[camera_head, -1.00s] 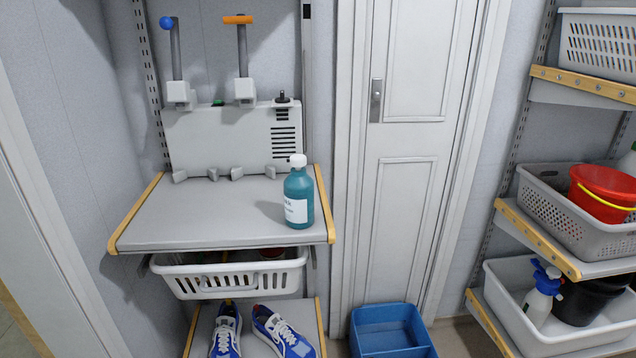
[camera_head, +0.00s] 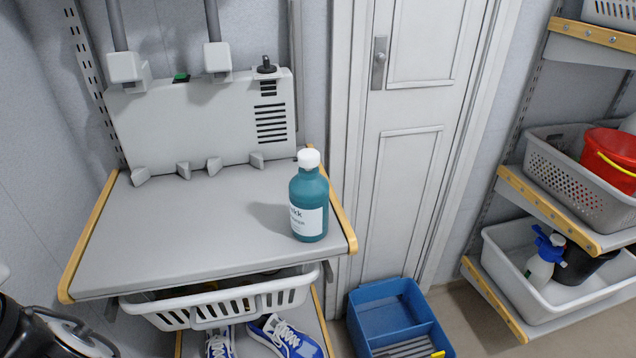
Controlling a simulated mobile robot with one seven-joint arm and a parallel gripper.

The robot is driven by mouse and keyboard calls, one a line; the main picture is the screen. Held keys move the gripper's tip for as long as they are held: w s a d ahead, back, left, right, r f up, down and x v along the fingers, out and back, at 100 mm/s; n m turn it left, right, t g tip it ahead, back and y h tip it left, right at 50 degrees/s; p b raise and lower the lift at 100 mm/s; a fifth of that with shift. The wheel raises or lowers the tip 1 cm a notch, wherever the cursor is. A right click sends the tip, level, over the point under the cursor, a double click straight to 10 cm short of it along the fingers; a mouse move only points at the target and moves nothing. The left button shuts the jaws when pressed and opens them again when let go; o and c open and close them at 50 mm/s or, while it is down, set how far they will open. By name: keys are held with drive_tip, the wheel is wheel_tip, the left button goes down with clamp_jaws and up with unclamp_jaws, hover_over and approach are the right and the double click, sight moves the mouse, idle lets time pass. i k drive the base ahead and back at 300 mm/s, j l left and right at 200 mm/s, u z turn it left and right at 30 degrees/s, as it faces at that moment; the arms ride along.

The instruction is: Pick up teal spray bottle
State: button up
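A teal bottle (camera_head: 309,200) with a white cap and a white label stands upright on the grey shelf (camera_head: 160,225), near its right edge. Nothing touches or hides it. A part of my arm (camera_head: 45,335) shows dark and grey at the lower left corner. My gripper's fingers cannot be made out there, well apart from the bottle.
A grey wall unit (camera_head: 200,120) stands behind the shelf. A white basket (camera_head: 220,304) and blue shoes (camera_head: 285,338) are below. A blue bin (camera_head: 395,315) is on the floor. Right shelves hold a grey basket (camera_head: 565,175), a red bucket (camera_head: 612,158) and a white-and-blue spray bottle (camera_head: 545,258).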

sight(309, 191)
drive_tip(key=i+j+z, duration=0.1)
drive_tip(key=l+u, duration=0.1)
drive_tip(key=u, duration=0.4)
drive_tip(key=l+u, duration=0.15)
drive_tip(key=u, duration=0.3)
drive_tip(key=l+u, duration=0.1)
drive_tip(key=u, duration=0.4)
drive_tip(key=l+u, duration=0.2)
drive_tip(key=k+l+u, duration=0.25)
drive_tip(key=l, duration=0.15)
drive_tip(key=l+u, duration=0.2)
drive_tip(key=k+l, duration=0.2)
drive_tip(key=l, duration=0.15)
drive_tip(key=k+l+u, duration=0.1)
drive_tip(key=l, duration=0.3)
drive_tip(key=k+l, duration=0.25)
drive_tip(key=l+u, duration=0.05)
drive_tip(key=l, duration=0.05)
